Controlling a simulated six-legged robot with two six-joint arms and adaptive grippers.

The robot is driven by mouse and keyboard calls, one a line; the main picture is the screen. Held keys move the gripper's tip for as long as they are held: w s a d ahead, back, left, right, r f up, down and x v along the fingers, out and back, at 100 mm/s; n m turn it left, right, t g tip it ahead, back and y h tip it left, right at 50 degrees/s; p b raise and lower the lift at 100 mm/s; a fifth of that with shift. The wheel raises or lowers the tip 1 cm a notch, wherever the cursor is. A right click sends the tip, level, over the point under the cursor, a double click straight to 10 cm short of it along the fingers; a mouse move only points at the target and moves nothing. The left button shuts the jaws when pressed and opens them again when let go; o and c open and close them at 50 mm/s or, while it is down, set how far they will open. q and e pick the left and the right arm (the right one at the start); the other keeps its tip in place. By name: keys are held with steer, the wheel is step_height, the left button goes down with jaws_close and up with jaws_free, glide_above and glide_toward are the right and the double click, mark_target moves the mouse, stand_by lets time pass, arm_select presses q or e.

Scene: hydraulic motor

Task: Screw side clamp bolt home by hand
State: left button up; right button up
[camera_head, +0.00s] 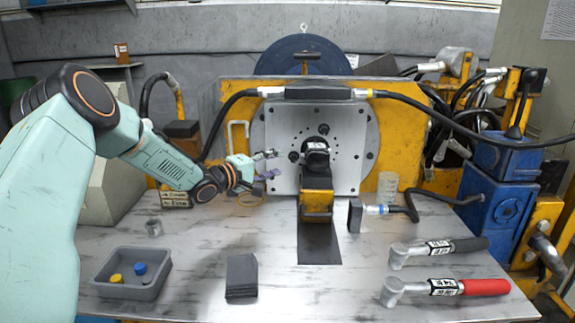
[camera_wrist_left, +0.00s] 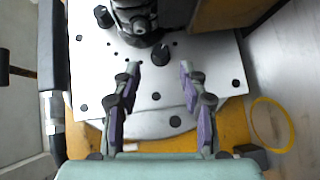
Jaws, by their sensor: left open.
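A dark side clamp bolt (camera_head: 294,156) sits on the left part of the grey motor plate (camera_head: 350,165), beside the black central shaft piece (camera_head: 316,155). In the left wrist view the bolt's dark round head (camera_wrist_left: 160,54) shows just ahead of and between the fingertips. My left gripper (camera_head: 272,164) is open and empty, a little left of the bolt and apart from it. In the left wrist view its two purple-padded fingers (camera_wrist_left: 160,66) are spread on either side of the bolt's line. How deep the bolt sits is hidden. My right gripper is not in view.
A yellow support block (camera_head: 317,203) stands before the shaft. A hose (camera_head: 225,118) runs over the plate's top left. A grey bin (camera_head: 128,285), a dark block (camera_head: 241,275) and two torque tools (camera_head: 440,250) lie on the table (camera_head: 310,290). A yellow ring (camera_wrist_left: 272,122) lies beside the gripper.

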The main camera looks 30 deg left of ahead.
mark_target(292, 160)
arm_select(q)
steer(key=x, duration=0.1)
steer(key=b+x, duration=0.1)
steer(key=x, duration=0.2)
steer(key=shift+f+b, duration=0.3)
steer(key=shift+b, duration=0.05)
steer(key=shift+w+d+r, duration=0.15)
steer(key=shift+w+d, duration=0.05)
steer(key=shift+w, duration=0.6)
jaws_close()
